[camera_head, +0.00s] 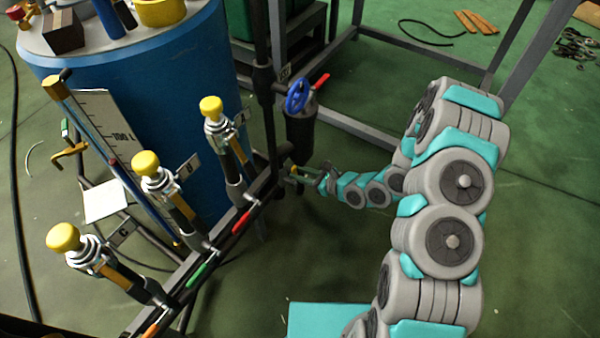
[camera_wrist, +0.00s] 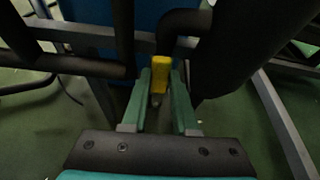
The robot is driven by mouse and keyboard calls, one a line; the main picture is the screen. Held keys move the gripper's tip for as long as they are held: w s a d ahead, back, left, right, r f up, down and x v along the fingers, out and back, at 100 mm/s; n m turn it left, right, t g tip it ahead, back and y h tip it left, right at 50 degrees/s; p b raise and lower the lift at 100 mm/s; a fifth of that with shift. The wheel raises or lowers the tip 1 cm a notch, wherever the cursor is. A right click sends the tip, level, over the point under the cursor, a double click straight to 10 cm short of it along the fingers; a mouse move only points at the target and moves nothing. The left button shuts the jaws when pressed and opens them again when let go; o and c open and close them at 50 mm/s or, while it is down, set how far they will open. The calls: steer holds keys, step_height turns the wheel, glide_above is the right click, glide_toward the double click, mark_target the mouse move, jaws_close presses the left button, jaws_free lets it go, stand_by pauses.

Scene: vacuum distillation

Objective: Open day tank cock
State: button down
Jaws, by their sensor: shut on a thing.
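A large blue tank (camera_head: 150,90) with a "100 L" level scale (camera_head: 115,130) stands at the upper left in the head view. My gripper (camera_head: 298,174) is at the far end of the dark pipe rail, low beside a dark cylinder. In the wrist view my gripper (camera_wrist: 161,95) has its two green fingers on either side of a yellow cock handle (camera_wrist: 162,68), shut on it. The handle sits just under a bent dark pipe. The cock's body is mostly hidden, and I cannot tell how far it is turned.
Three yellow-capped valves (camera_head: 147,165) stand along the dark pipe rail (camera_head: 215,240), which has red, green and orange bands. A blue handwheel (camera_head: 298,96) and a red lever (camera_head: 320,82) are above the dark cylinder (camera_head: 300,135). A grey frame (camera_head: 370,135) stands behind. Green floor is open at right.

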steer(key=c, duration=0.7)
jaws_free()
steer(key=shift+f, duration=0.1)
steer(key=shift+d, duration=0.1)
steer(key=shift+v, duration=3.85)
